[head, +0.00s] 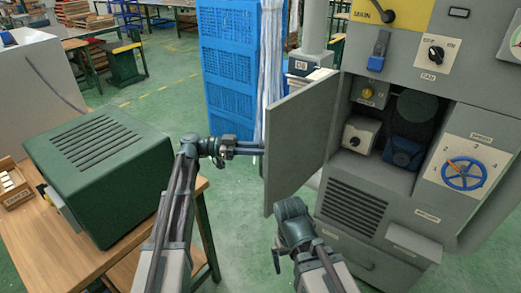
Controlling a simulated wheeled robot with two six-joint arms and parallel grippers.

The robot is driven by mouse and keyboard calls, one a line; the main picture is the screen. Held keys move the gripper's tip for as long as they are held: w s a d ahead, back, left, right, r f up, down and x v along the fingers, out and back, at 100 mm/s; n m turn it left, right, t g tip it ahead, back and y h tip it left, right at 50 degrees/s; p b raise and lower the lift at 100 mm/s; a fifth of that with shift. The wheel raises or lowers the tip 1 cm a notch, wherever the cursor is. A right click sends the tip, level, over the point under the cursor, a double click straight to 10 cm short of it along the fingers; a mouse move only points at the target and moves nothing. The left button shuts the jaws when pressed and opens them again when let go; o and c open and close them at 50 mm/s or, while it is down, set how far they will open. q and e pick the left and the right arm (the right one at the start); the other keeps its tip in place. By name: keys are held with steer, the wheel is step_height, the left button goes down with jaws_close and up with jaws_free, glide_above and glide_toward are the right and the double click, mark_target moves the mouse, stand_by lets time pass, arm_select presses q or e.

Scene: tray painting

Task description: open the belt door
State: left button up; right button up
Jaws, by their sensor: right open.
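The grey belt door (301,145) stands swung out to the left of the grey machine, and the compartment behind it is exposed. My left gripper (250,149) is at the door's left edge, about mid-height. It appears to touch the edge or a handle there, but its fingers are too small to tell whether they are closed. My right gripper (279,258) is open and empty, low in front of the door's lower edge and the machine. Inside the compartment are a dark blue part (403,152), a light box with a black knob (360,134) and a yellow knob (367,93).
The machine's front (380,190) has a blue handwheel (464,174) on a dial at right and vents below. A wooden table (85,255) with a green vented box (110,165) stands at left. Blue crates (228,70) are stacked behind the door. Green floor is clear between.

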arm_select(q)
steer(key=o, duration=0.3)
steer(key=shift+r, duration=0.1)
steer(key=s+r+p, duration=0.1)
steer(key=s+p, duration=0.1)
steer(key=s+r+p, duration=0.2)
steer(key=shift+d+r, duration=0.25)
steer(key=shift+d, duration=0.15)
steer(key=s, duration=0.4)
steer(key=s+r, duration=0.1)
steer(key=s, duration=0.3)
steer(key=s+p, duration=0.1)
steer(key=s, duration=0.3)
steer(key=shift+d+r, duration=0.15)
steer(key=shift+d, duration=0.05)
